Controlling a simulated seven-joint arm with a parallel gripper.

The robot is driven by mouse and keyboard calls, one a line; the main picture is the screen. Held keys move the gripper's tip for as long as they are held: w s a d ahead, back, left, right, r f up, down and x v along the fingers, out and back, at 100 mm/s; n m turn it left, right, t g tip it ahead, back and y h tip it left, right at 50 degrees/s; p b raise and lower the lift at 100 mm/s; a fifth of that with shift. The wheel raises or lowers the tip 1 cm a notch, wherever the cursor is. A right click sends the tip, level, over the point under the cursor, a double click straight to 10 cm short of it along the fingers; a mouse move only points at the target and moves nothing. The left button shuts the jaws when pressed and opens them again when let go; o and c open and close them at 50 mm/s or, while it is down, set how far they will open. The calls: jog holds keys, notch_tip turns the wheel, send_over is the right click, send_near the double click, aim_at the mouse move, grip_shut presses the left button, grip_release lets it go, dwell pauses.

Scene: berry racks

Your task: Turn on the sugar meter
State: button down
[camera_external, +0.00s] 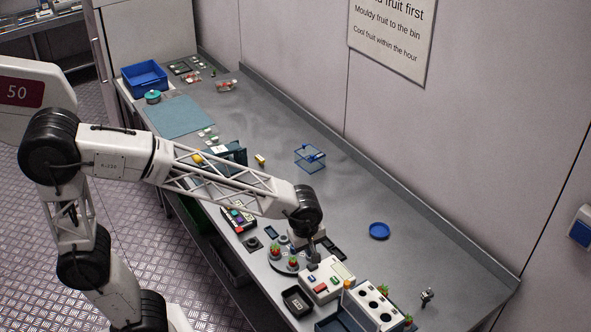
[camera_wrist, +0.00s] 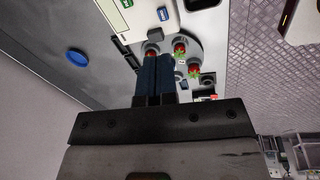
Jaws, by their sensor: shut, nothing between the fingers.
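A white box with a pale green display and red and blue buttons (camera_external: 328,278), which looks like the sugar meter, stands near the front edge of the bench. I cannot read whether the display is lit. My gripper (camera_external: 314,261) is beside the box, at its back-left end, pointing down. In the wrist view its dark fingers (camera_wrist: 157,60) are shut together and empty. Their tips hide part of what lies beyond.
A round grey stand with strawberries (camera_external: 276,266) is just left of my gripper. A black tray (camera_external: 297,301) lies in front of the box. A white rack with round holes (camera_external: 372,305) stands to the right. A blue dish (camera_external: 379,230) lies behind, with clear bench around it.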

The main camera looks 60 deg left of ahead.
aim_at(324, 285)
jog(key=shift+w+d+f+n, duration=0.25)
jog(key=shift+w+d+n, duration=0.25)
jog(key=shift+d, duration=0.15)
jog(key=shift+w+d+f+n, duration=0.25)
jog(key=shift+w+d+n, duration=0.2)
jog(key=shift+d, duration=0.2)
jog(key=shift+f, duration=0.2)
jog(key=f, duration=0.4)
jog(key=w+f, duration=0.1)
jog(key=f, duration=0.4)
jog(key=w+f, duration=0.1)
jog(key=f, duration=0.3)
jog(key=shift+f, duration=0.25)
